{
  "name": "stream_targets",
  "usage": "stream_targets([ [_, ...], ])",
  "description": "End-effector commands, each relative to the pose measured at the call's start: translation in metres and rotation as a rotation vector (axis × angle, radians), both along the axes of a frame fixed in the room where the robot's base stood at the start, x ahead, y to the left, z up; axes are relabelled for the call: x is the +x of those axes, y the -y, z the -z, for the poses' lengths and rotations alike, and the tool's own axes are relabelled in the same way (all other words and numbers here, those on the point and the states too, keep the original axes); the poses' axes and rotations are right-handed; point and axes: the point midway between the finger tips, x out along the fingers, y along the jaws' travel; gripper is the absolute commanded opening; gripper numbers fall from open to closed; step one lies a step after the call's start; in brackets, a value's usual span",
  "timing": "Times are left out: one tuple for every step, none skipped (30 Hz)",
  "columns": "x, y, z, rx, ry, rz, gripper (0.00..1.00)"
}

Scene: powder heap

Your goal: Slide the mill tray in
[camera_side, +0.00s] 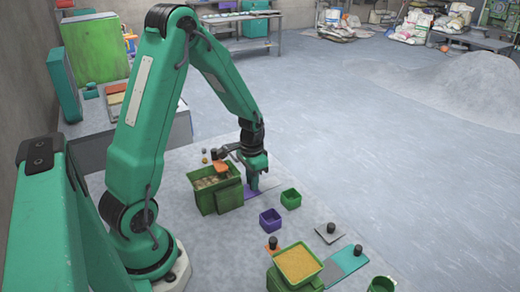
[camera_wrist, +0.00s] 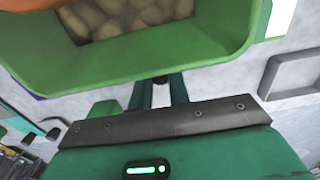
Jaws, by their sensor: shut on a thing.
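A green bin (camera_side: 217,200) with pale lumps in it stands right of my arm's base; I cannot tell for sure which part is the mill tray. In the wrist view the bin's green wall (camera_wrist: 150,62) fills the top. My gripper (camera_side: 255,184) points down close against the bin's right side. Its two teal fingers (camera_wrist: 161,90) are shut on a small dark knob (camera_wrist: 161,78) just below the bin's rim. What the knob is fixed to is hidden. A purple plate (camera_side: 248,193) lies by the fingers.
A purple box (camera_side: 270,220) and a green box (camera_side: 291,199) stand to the right. A green container with yellow powder (camera_side: 298,263) is in front. A grey plate (camera_side: 326,236) and a teal plate (camera_side: 349,259) have black knobs.

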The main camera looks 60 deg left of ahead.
Motion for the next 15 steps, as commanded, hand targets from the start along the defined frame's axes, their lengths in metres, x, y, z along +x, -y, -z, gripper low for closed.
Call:
stream_targets([
  [-0.0027,-0.0001,-0.0007,-0.003,-0.007,-0.003,0.24],
  [-0.0028,0.0,-0.0006,-0.003,-0.007,-0.003,0.3],
  [-0.0027,0.0,-0.0005,-0.003,-0.007,-0.003,0.36],
  [-0.0027,0.0,-0.0005,-0.003,-0.007,-0.003,0.36],
  [-0.0026,0.0,-0.0004,-0.003,-0.007,-0.003,0.36],
  [-0.0025,0.0,-0.0004,-0.003,-0.007,-0.002,0.36],
  [-0.0025,0.0,-0.0003,-0.003,-0.007,-0.002,0.36],
  [-0.0024,-0.0001,-0.0003,-0.003,-0.007,-0.002,0.36],
  [-0.0024,0.0,-0.0002,-0.003,-0.007,-0.002,0.36],
  [-0.0023,0.0,-0.0002,-0.003,-0.007,-0.002,0.36],
  [-0.0023,-0.0001,-0.0002,-0.003,-0.007,-0.002,0.36],
  [-0.0022,-0.0001,-0.0005,-0.003,-0.006,-0.002,0.36],
  [-0.0022,-0.0001,-0.001,-0.003,-0.006,-0.002,0.36],
  [-0.0021,-0.0001,-0.0017,-0.003,-0.006,-0.002,0.36],
  [-0.002,-0.0001,-0.003,-0.003,-0.006,-0.002,0.36],
])
